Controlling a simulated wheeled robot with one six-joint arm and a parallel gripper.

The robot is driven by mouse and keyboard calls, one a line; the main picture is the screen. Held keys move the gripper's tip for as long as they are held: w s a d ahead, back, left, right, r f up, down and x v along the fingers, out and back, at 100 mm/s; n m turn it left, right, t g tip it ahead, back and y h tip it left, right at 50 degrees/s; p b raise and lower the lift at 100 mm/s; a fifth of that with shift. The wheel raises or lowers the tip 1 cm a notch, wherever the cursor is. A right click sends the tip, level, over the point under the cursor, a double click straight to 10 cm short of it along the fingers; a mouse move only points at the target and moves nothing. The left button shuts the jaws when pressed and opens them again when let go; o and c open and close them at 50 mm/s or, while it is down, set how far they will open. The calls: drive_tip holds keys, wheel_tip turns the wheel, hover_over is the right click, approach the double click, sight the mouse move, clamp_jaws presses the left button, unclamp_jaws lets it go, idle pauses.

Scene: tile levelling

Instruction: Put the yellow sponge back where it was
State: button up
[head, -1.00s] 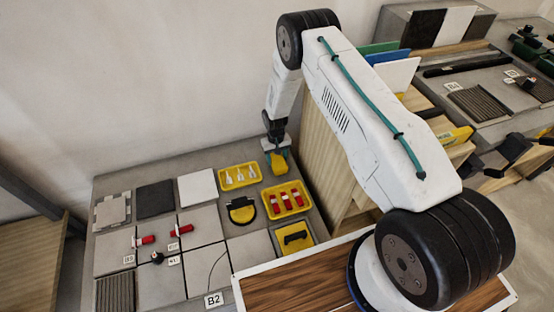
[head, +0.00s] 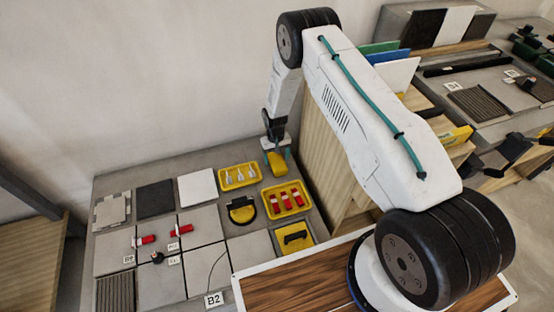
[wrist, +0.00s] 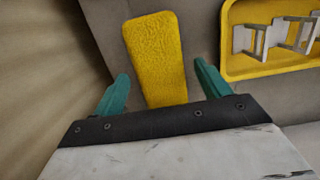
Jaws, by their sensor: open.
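The yellow sponge (wrist: 157,58) lies on the grey bench top in the wrist view, long side pointing away from me. My gripper (wrist: 160,82) is open, with one teal finger on each side of the sponge's near end and a visible gap on both sides. In the head view the sponge (head: 277,161) lies at the bench's back right, just right of the tray of white clips. My gripper (head: 277,155) is right over it there. The sponge's near end is hidden behind the gripper body in the wrist view.
A yellow tray of white clips (head: 239,187) stands close to the sponge; its rim also shows in the wrist view (wrist: 233,68). A yellow tray of red-handled pieces (head: 269,205) is nearer. A wooden panel (head: 334,150) rises just to the right.

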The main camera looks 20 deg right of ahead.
wheel_tip(320, 180, up, 11)
drive_tip(key=w, duration=0.1)
wheel_tip(320, 180, up, 19)
hover_over(276, 156)
drive_tip(key=s, duration=0.2)
drive_tip(key=s+d+r+t, duration=0.1)
drive_tip(key=s+r, duration=0.4)
drive_tip(key=r, duration=0.3)
drive_tip(key=s+d+r, duration=0.1)
drive_tip(key=s+r, duration=0.3)
drive_tip(key=r, duration=0.5)
drive_tip(key=s+r+t, duration=0.1)
drive_tip(key=s+r, duration=0.9)
drive_tip(key=s, duration=0.4)
drive_tip(key=s+d+r, duration=0.1)
drive_tip(key=s, duration=1.6)
drive_tip(key=shift+s+r+t, duration=0.3)
drive_tip(key=shift+r, duration=0.05)
